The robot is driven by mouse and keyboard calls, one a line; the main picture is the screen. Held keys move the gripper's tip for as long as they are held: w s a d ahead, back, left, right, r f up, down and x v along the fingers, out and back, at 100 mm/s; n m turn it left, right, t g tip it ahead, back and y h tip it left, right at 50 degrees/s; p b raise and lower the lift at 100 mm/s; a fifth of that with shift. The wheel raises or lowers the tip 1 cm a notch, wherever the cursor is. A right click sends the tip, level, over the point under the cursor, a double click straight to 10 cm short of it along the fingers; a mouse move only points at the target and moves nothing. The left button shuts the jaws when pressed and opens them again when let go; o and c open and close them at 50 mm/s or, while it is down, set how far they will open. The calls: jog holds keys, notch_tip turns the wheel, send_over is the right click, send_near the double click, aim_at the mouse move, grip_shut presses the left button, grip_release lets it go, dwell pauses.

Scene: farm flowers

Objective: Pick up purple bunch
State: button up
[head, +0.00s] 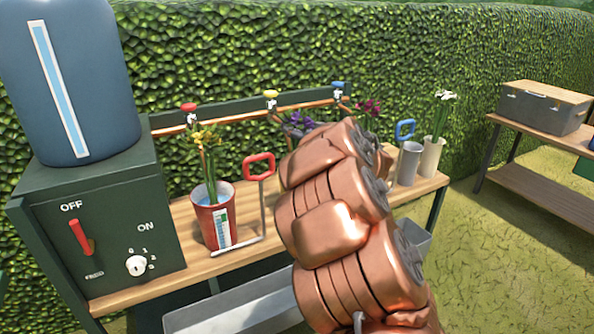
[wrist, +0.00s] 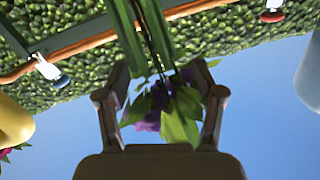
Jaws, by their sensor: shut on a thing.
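The purple bunch (head: 299,122) shows in the head view just left of my copper arm, which hides its lower part. In the wrist view the bunch's purple petals (wrist: 148,120) and green leaves sit between the two fingers of my gripper (wrist: 158,70). Its green stems run up to the top of that picture. My gripper is shut on the bunch. In the head view my arm hides the gripper, and I cannot tell how high the bunch is.
A red pot (head: 213,222) with yellow flowers and a red-handled stand (head: 260,168) are on the wooden bench. Magenta flowers (head: 368,108), a grey pot (head: 409,163) and a cream vase (head: 431,157) with white flowers are to the right. Taps line the back rail.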

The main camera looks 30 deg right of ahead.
grip_shut()
jog(key=shift+r, duration=0.15)
notch_tip(320, 180, up, 10)
jog(key=shift+f+p, duration=0.15)
jog(key=shift+p, duration=1.1)
notch_tip(320, 180, up, 11)
jog(key=p, duration=1.2)
jog(key=shift+f+p, duration=0.15)
jog(key=shift+p, duration=0.15)
jog(key=shift+a, duration=0.1)
